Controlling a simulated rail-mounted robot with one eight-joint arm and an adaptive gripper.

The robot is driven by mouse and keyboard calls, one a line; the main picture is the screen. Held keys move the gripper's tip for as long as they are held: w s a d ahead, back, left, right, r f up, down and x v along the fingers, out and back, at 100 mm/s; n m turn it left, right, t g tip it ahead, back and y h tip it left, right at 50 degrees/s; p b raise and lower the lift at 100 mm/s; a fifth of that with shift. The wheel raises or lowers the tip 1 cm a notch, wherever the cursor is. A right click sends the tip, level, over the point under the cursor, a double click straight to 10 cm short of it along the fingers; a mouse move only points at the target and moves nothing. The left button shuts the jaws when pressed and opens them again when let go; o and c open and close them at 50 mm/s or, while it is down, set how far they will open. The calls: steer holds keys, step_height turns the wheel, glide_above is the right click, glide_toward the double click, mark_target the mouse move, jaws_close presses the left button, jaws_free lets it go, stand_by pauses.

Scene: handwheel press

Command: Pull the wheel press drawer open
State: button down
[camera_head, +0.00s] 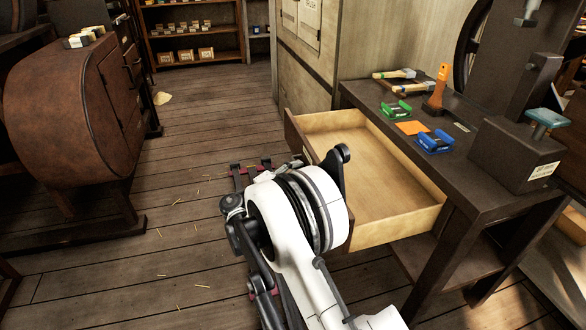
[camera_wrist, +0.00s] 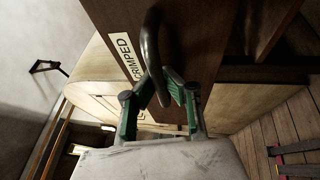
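The wheel press drawer (camera_head: 375,180) is pulled well out of the dark workbench and looks empty inside. In the head view my white arm hides part of its front, its handle and my gripper. In the wrist view the brown drawer front (camera_wrist: 200,50) carries a white label (camera_wrist: 124,55) ending in "CRIMPED" and a dark curved handle (camera_wrist: 150,50). My gripper (camera_wrist: 163,88) has its green-padded fingers on either side of the handle's lower part, close against it. It appears shut on the handle.
The workbench top (camera_head: 470,185) holds a green tool (camera_head: 396,110), a blue tool (camera_head: 434,142), an orange-handled tool (camera_head: 438,88) and the press (camera_head: 515,155). A rounded brown cabinet (camera_head: 65,115) stands at left. The plank floor (camera_head: 190,120) between is mostly clear.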

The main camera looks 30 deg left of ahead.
steer(key=c, duration=1.8)
jaws_free()
steer(key=shift+o, duration=0.2)
steer(key=v, duration=1.2)
